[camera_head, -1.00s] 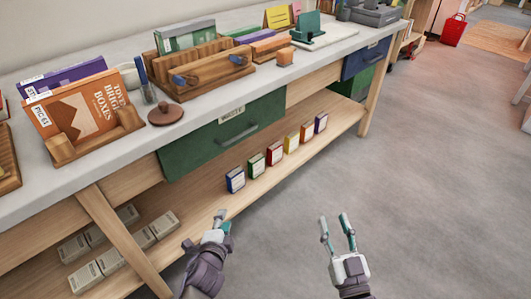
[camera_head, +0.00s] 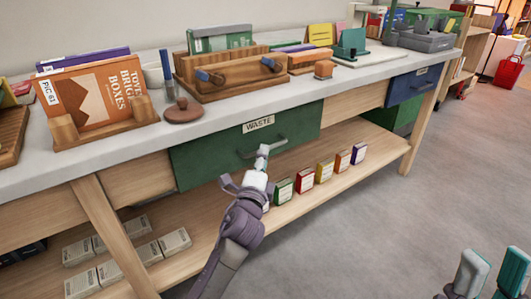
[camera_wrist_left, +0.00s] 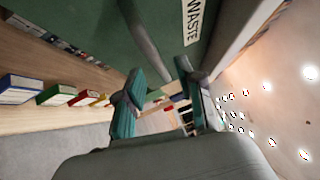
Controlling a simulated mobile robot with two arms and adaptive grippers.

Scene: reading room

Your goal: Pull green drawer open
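The green drawer (camera_head: 205,163), labelled WASTE, sits under the worktop with its front shut; no inside shows. Its grey bar handle (camera_head: 277,143) is partly behind my left gripper. My left gripper (camera_head: 262,158) is in front of the drawer at the handle. In the left wrist view, its teal fingers (camera_wrist_left: 158,85) are apart, with the handle (camera_wrist_left: 148,38) just beyond them and close to the gap. I cannot tell whether they touch it. My right gripper (camera_head: 492,270) is at the lower right, fingers apart, empty over the floor, partly cut off by the frame edge.
Several small coloured boxes (camera_head: 325,171) stand on the lower shelf (camera_head: 200,222) below the drawer. Wooden holders and books crowd the worktop (camera_head: 225,112). A blue drawer (camera_head: 410,86) is further right. The floor (camera_head: 370,225) in front is clear.

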